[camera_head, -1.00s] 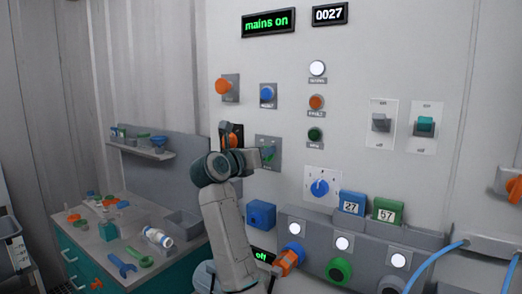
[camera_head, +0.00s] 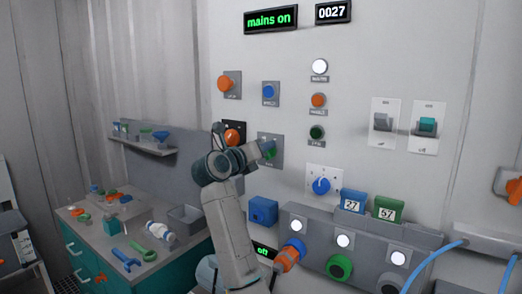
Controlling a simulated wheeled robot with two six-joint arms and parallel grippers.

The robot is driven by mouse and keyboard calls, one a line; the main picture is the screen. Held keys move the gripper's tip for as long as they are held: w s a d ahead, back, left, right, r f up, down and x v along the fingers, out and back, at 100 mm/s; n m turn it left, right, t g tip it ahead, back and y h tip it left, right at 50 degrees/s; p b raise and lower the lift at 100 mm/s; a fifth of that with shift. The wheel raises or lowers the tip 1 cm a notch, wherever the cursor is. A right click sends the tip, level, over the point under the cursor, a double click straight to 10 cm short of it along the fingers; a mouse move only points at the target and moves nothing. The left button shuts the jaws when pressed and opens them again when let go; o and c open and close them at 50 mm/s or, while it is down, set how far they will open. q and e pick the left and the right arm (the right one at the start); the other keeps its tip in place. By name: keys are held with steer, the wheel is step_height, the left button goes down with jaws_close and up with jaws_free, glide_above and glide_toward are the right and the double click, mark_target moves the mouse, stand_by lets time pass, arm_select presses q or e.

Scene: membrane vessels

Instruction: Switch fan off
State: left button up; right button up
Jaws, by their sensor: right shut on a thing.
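My right gripper (camera_head: 260,152) reaches toward a grey plate (camera_head: 277,138) on the wall panel. It is shut on a small teal handle (camera_head: 269,148) at that plate, and my wrist hides part of the plate. A green patch shows just below the handle. I cannot read which control is labelled as the fan. An orange knob (camera_head: 232,138) beside my wrist is partly hidden by my arm. My left gripper is not in view.
Above are an orange button (camera_head: 224,83) and a blue button (camera_head: 268,91). A grey socket box (camera_head: 375,240) juts out below. A tool-strewn bench (camera_head: 100,245) stands at left.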

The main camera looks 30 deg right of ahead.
steer(key=o, duration=1)
steer(key=shift+c, duration=0.2)
steer(key=b+v, duration=0.4)
steer(key=v, duration=0.6)
steer(key=shift+s+a, duration=0.15)
steer(key=shift+a, duration=0.2)
steer(key=shift+f, duration=0.15)
